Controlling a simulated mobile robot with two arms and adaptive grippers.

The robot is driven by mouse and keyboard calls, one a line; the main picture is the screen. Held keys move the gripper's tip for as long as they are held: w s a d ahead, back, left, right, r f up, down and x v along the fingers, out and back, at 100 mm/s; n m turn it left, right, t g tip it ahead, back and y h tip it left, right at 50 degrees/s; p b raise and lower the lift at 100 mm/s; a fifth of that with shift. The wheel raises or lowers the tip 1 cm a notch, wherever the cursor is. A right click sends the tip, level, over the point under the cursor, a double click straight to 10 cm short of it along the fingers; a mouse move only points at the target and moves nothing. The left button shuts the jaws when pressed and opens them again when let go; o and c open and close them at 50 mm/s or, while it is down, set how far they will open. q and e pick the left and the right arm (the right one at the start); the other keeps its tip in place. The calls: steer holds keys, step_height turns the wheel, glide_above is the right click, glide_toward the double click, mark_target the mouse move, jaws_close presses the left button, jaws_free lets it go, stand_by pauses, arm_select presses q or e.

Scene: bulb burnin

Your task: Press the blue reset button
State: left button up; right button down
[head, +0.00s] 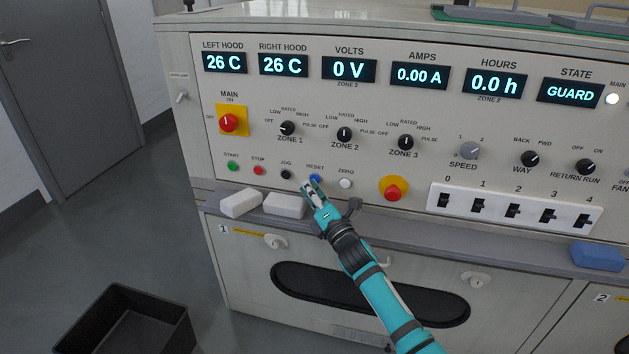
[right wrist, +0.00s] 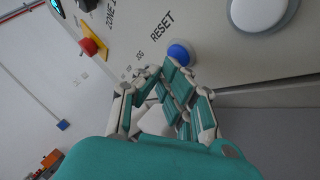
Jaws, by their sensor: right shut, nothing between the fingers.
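The blue reset button (head: 315,178) sits on the panel under the RESET label, between the black JOG button (head: 286,174) and the white ZERO button (head: 345,183). My right gripper (head: 308,188) is shut and empty, its tips just below and left of the blue button in the head view. In the right wrist view the blue button (right wrist: 180,54) shows just beyond the fingertips (right wrist: 162,72). I cannot tell whether the tips touch it. The STATE display (head: 570,92) reads GUARD. My left gripper is not in view.
Two white blocks (head: 241,203) (head: 284,205) lie on the ledge below the buttons. A red emergency knob (head: 393,189) on yellow is to the right, then a row of numbered switches (head: 513,208). A blue block (head: 597,256) lies at the right. A black bin (head: 126,318) stands on the floor.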

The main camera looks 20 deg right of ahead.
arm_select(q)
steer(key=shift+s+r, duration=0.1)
arm_select(e)
steer(key=shift+w, duration=0.1)
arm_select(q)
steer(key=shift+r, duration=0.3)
arm_select(e)
steer(key=shift+w+d, duration=0.1)
stand_by(0.4)
steer(key=shift+s, duration=0.25)
steer(key=shift+s+a, duration=0.15)
steer(key=shift+a, duration=0.1)
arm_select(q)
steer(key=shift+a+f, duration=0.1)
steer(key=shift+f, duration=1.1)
arm_select(e)
steer(key=shift+s+a, duration=0.2)
steer(key=shift+s, duration=0.1)
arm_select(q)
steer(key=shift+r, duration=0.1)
